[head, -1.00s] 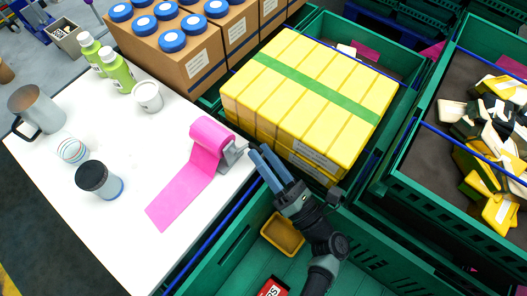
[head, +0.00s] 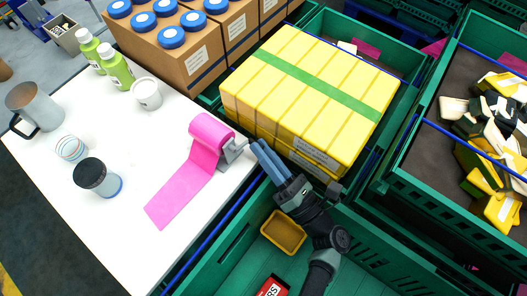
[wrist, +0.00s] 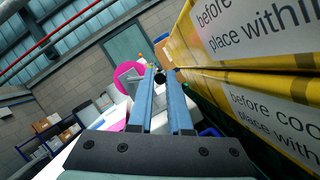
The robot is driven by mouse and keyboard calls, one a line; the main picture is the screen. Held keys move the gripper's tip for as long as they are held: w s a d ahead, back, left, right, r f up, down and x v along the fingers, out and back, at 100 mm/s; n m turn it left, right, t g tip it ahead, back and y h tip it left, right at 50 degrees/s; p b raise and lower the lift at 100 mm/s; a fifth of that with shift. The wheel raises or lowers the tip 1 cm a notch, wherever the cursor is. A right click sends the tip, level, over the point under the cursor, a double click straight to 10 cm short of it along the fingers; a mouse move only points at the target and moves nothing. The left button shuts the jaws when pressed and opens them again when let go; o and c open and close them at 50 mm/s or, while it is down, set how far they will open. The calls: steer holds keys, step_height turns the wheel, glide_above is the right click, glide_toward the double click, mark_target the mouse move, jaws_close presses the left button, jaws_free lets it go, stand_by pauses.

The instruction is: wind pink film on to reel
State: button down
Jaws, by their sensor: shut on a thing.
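A roll of pink film (head: 211,132) sits on a small grey reel stand (head: 234,150) at the right edge of the white table. The film's loose strip (head: 178,198) lies flat on the table, running toward the lower left. My gripper (head: 257,147) reaches in from the right, with its blue fingers at the crank side of the reel. It is shut on the crank handle, which the fingers mostly hide. In the wrist view a dark knob (wrist: 173,77) shows at the fingertips (wrist: 160,74), and the pink roll (wrist: 126,72) is partly hidden just left of them.
Stacked yellow cartons with a green band (head: 315,92) stand close beside my gripper. Below is a green crate (head: 228,268) with a yellow tray (head: 284,232).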

steer(key=n, duration=0.1)
steer(key=n+y+b, duration=0.1)
steer(key=n, duration=0.1)
steer(key=shift+w+d+r+g+y, duration=0.15)
steer(key=shift+r+g+y, duration=0.15)
steer(key=shift+r, duration=0.1)
steer(key=c, duration=0.8)
jaws_free()
steer(key=shift+c, duration=0.2)
steer(key=b+v, duration=0.2)
steer(key=v, duration=1.1)
steer(key=shift+b, duration=0.3)
